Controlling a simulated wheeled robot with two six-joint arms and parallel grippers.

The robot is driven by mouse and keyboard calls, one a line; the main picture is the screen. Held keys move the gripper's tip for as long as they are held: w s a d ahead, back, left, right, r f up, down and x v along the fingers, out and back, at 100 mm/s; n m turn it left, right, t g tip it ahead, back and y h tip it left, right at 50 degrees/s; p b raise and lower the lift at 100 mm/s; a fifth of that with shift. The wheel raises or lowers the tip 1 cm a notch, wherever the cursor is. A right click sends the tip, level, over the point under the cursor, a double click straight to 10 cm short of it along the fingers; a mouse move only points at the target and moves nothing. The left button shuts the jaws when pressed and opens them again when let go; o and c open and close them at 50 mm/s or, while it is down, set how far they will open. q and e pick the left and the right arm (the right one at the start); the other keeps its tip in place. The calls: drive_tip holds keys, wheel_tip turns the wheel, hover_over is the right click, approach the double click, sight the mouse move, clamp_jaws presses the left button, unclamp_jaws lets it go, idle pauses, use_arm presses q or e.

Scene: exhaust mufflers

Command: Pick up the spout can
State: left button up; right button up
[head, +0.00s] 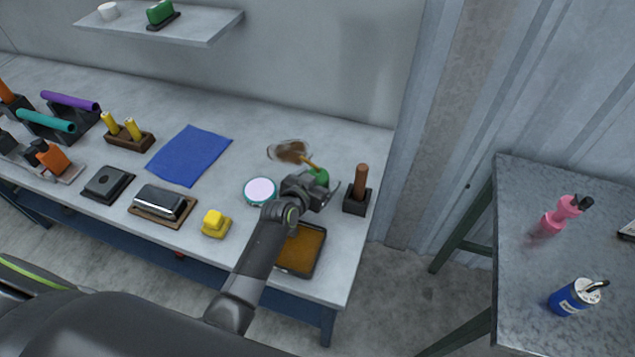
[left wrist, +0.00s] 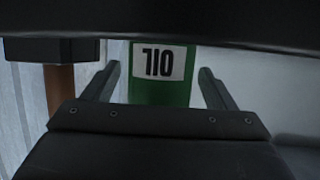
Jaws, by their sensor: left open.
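The spout can is a green can (head: 319,175) with a thin yellow spout pointing up and left, near the right end of the workbench. My left gripper (head: 322,190) is open at the near side of the can and partly hides it in the head view. In the left wrist view the green can (left wrist: 160,92) with a white label, its lettering upside down, appears between the two open fingers of my left gripper (left wrist: 160,82). I cannot tell whether the fingers touch it. The can's top is hidden in the wrist view. My right gripper is not in view.
A dark block with a brown rod (head: 360,188) stands close right of the can. A tray (head: 302,250) lies in front. A blue cloth (head: 188,155) is farther left.

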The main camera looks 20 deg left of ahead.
use_arm(q)
drive_tip(key=c, duration=0.9)
drive_tip(key=shift+c, duration=0.9)
